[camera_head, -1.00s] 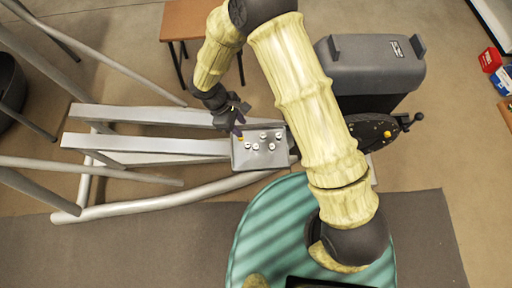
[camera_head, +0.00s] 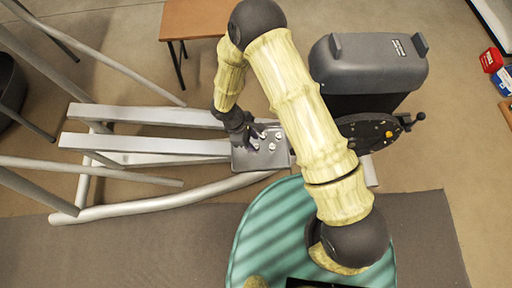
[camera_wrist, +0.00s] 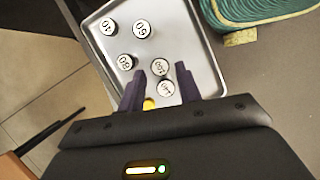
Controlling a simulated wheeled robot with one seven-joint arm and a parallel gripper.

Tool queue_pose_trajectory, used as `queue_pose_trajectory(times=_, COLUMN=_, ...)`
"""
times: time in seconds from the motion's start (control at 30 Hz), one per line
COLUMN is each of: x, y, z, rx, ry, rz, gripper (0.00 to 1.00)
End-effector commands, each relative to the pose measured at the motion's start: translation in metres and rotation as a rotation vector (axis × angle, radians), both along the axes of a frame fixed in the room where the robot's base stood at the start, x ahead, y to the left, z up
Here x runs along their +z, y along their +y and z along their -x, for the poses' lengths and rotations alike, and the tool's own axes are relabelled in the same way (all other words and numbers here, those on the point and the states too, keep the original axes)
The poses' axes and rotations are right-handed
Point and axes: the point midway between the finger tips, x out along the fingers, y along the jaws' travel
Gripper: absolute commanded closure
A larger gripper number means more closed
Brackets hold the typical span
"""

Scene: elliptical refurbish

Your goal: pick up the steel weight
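A shallow grey metal tray (camera_head: 242,164) holds several small round steel weights with numbers on top; it also shows in the wrist view (camera_wrist: 207,72). In the wrist view, weights marked 40 (camera_wrist: 108,26), 50 (camera_wrist: 141,28) and 80 (camera_wrist: 125,62) stand on the left. One seemingly marked 100 (camera_wrist: 160,67) lies between the tips of my gripper (camera_wrist: 160,70). Another weight (camera_wrist: 167,88) sits just below it, between the dark purple fingers. My gripper is open; I cannot tell whether it touches either weight. In the head view my gripper (camera_head: 259,132) is over the tray's upper part.
A small yellow object (camera_wrist: 149,103) shows by the left finger. The tray sits at the end of the elliptical's grey rails (camera_head: 150,146). A dark grey housing (camera_head: 368,65) and a dark disc (camera_head: 372,136) stand to the right. An orange-brown table (camera_head: 193,19) is behind.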

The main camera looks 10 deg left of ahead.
Motion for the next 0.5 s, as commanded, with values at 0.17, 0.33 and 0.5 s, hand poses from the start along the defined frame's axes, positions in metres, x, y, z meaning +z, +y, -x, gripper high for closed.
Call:
queue_pose_trajectory(times=0.17, x=-0.015, y=-0.003, z=0.0, rx=-0.002, ry=0.001, rz=0.001, gripper=0.66)
queue_pose_trajectory(times=0.33, x=-0.041, y=-0.01, z=-0.001, rx=0.001, ry=0.001, rz=0.002, gripper=0.66)
queue_pose_trajectory(times=0.5, x=-0.051, y=-0.014, z=-0.001, rx=0.0, ry=-0.001, rz=-0.001, gripper=0.66)
